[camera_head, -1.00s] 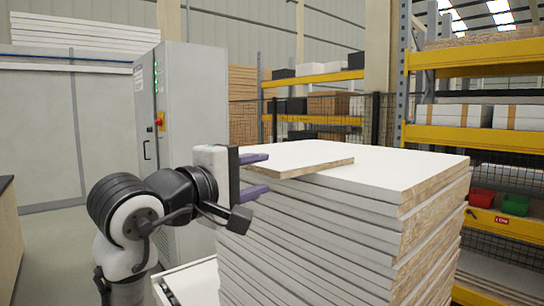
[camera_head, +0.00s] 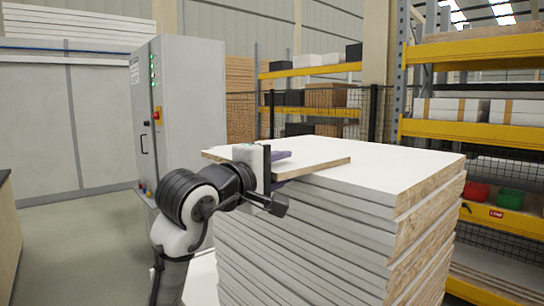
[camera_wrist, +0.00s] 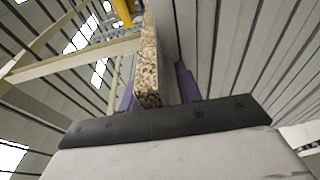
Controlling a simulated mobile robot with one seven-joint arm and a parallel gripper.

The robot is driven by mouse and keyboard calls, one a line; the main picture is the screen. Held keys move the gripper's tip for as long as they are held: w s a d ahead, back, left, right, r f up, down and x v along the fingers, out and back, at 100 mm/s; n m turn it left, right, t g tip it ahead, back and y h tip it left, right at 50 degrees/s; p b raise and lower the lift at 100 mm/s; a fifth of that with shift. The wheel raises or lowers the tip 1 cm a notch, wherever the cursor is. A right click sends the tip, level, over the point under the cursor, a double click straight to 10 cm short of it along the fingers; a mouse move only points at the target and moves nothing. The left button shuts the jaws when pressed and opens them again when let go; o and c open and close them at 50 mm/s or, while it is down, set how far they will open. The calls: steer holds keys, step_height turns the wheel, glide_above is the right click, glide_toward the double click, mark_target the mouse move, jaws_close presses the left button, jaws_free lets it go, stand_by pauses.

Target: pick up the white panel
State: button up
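The white panel (camera_head: 325,157) is a thin board with a white top and a chipboard edge. It lies flat on top of a tall stack of larger white boards (camera_head: 400,165) and overhangs the stack's left side. My gripper (camera_head: 281,168) is at the overhanging edge, with one purple finger above the panel and the other below, mostly hidden. In the wrist view, the panel's chipboard edge (camera_wrist: 148,65) lies between the two purple fingers (camera_wrist: 157,92). The left finger is close to it; a gap shows toward the right finger. The fingers are apart, and no firm grip shows.
The stack's layered side (camera_head: 300,245) stands close to my arm. A grey control cabinet (camera_head: 185,110) is behind on the left. Yellow-beamed shelving (camera_head: 480,132) with red and green bins stands at the right. The floor (camera_head: 90,240) at left is clear.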

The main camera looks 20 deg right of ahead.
jaws_close()
steer(key=shift+r, duration=0.15)
step_height(320, 180, up, 20)
steer(key=s+a+r+p, duration=0.6)
steer(key=a+r, duration=0.4)
steer(key=shift+s, duration=0.25)
stand_by(0.9)
steer(key=shift+a+f, duration=0.1)
steer(key=shift+a, duration=0.05)
stand_by(0.5)
